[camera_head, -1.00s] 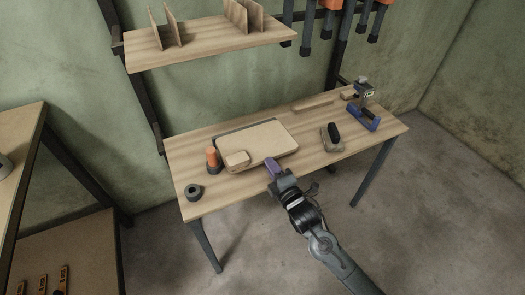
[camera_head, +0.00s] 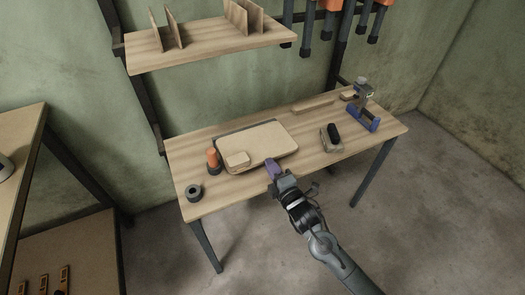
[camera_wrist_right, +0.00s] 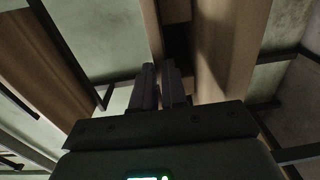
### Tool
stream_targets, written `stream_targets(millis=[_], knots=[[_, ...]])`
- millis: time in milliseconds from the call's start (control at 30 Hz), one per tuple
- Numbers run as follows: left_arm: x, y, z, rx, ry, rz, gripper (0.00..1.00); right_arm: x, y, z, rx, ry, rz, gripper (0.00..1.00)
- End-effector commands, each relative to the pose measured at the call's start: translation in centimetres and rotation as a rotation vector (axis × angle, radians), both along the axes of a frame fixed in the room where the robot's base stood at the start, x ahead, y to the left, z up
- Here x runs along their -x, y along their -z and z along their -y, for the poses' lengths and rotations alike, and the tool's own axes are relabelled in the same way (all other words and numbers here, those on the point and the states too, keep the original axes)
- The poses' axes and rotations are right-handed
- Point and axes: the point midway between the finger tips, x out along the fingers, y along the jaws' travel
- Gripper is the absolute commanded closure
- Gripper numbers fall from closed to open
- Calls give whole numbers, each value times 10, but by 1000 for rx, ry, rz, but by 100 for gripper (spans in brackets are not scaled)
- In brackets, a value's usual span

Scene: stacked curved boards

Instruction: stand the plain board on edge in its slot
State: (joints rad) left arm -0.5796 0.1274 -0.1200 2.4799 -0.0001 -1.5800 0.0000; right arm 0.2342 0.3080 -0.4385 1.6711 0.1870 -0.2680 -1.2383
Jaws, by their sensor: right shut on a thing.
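My left gripper is not in view.
An orange-topped item (camera_head: 212,159) and a dark roll (camera_head: 193,192) stand left of the boards. A dark-topped block (camera_head: 331,137) and a blue tool (camera_head: 362,118) are on the right.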

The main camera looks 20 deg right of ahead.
Motion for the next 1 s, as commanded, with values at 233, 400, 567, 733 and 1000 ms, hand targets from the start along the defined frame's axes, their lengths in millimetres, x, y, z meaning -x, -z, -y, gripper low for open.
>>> stream_targets(millis=[233, 400, 567, 733, 1000], knots=[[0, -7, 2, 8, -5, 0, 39, -4, -13, 1, -3, 2, 16, 100], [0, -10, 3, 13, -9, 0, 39, -4, -17, 1, -4, 2, 18, 100], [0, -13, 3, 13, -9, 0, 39, -4, -19, 0, -4, 2, 18, 100], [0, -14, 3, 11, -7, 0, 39, -4, -19, 0, -5, 2, 17, 100], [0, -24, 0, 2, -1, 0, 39, -4, -28, 1, -4, 2, 14, 100]])
